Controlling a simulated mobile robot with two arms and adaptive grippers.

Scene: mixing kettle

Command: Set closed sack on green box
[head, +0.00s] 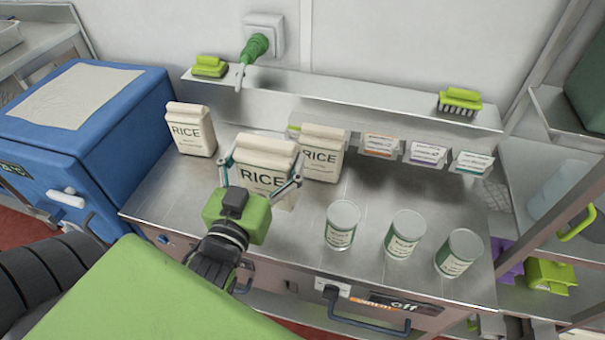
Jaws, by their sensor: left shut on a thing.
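My left gripper (262,175) is shut on a cream sack marked RICE (265,178), with one finger at each side. The sack is upright with its top folded shut; its lower part is partly behind the gripper, so I cannot tell whether it touches the counter. A second closed RICE sack (324,152) stands just behind it to the right, and a third (191,130) stands at the counter's back left. A dark green box-like container (588,88) is cut off at the upper right edge; I cannot tell whether it is the green box. My right gripper is not in view.
Three cans (342,226) stand on the steel counter (385,190), right of the held sack. A narrow ledge (350,98) behind carries brushes (459,102) and labels. A blue cabinet (120,125) stands left, shelving (560,150) right. The counter's back right is clear.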

